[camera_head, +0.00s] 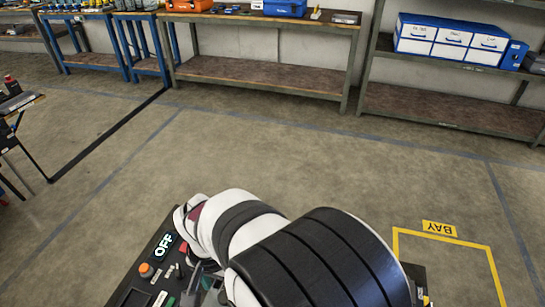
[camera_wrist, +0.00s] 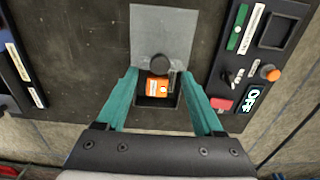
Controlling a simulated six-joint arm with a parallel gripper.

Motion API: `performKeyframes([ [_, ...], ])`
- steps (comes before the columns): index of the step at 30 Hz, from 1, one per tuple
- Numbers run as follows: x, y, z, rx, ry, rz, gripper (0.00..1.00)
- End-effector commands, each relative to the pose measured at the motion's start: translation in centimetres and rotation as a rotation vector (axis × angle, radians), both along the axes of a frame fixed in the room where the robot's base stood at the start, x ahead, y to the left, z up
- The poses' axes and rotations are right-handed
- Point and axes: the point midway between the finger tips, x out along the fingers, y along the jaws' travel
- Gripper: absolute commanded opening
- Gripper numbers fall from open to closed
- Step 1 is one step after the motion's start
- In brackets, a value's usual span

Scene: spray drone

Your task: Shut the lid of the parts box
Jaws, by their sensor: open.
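In the wrist view, the parts box (camera_wrist: 158,118) is a dark square recess in a black panel, with an orange item (camera_wrist: 158,87) inside. The lid seems to be the flat grey plate (camera_wrist: 165,28) with a round black knob (camera_wrist: 159,64) near its lower edge. It lies beyond the recess, which is uncovered in large part. My gripper (camera_wrist: 160,76) has two teal fingers, spread open and empty, one either side of the recess and knob. Whether the fingers touch the panel I cannot tell.
Workbenches (camera_head: 255,75) and shelves stand far back. Open floor lies between.

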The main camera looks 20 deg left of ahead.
Motion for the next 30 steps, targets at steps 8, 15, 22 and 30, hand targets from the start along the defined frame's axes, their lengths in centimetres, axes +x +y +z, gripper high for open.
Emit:
performKeyframes([
  [8, 0.0, 0.0, -3.5, 0.0, 0.001, 0.0, 0.69],
  [15, 0.0, 0.0, -3.7, 0.0, 0.0, 0.0, 0.69],
  [22, 0.0, 0.0, -3.6, 0.0, 0.0, 0.0, 0.33],
  [30, 0.0, 0.0, -3.6, 0.0, 0.0, 0.0, 0.0],
])
